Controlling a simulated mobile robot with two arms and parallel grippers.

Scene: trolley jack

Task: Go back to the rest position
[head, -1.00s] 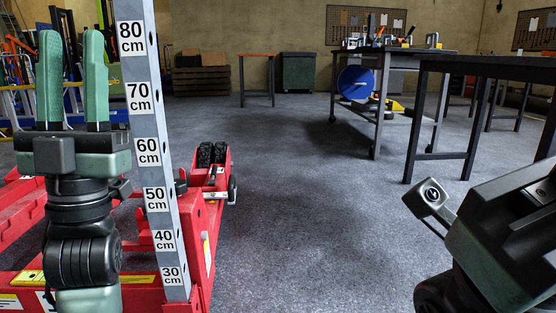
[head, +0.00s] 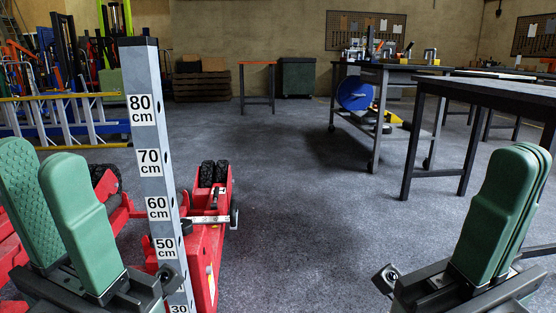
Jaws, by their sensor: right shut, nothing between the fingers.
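My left gripper (head: 42,156) points up at the lower left, its two green fingers apart with nothing between them. My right gripper (head: 518,155) points up at the lower right, its green fingers together and holding nothing. The red trolley jack (head: 212,245) lies on the floor at left, partly hidden by a grey measuring post (head: 147,75) with centimetre labels. The post stands upright just right of my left gripper; I cannot tell the gap between them.
A black table (head: 480,92) stands at right. Behind it is a workbench (head: 388,68) with tools and a blue reel (head: 355,90). The grey floor (head: 300,200) is clear in the middle.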

